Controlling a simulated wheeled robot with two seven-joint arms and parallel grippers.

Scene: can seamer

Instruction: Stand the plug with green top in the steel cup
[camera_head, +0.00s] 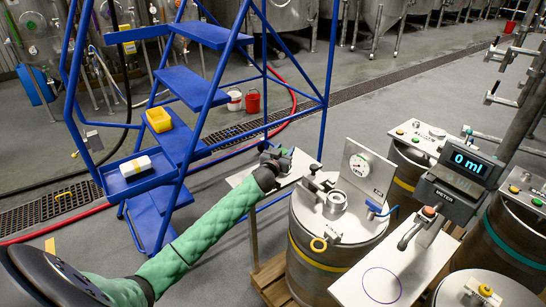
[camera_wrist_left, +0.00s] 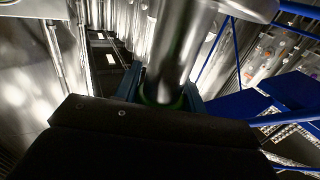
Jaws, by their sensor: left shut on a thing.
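My left gripper (camera_head: 284,157) reaches in at the end of the green-sleeved arm, over a small pale shelf beside the blue steps. In the left wrist view the gripper (camera_wrist_left: 160,95) is shut on a shiny steel cylinder with a green band between the fingers, which I take for the plug (camera_wrist_left: 175,55). The plug cannot be made out clearly in the head view. A short, round steel cup (camera_head: 336,201) stands on the lid of the near drum, to the right of and slightly below the gripper in the picture. My right gripper is not in view.
The drum (camera_head: 325,255) carries an upright plate (camera_head: 366,172), a blue-handled valve (camera_head: 378,210) and a yellow ring (camera_head: 318,244). Blue steps (camera_head: 190,85) stand to the left. A meter reading 0 ml (camera_head: 466,165) stands on the right, behind a white panel (camera_head: 385,283).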

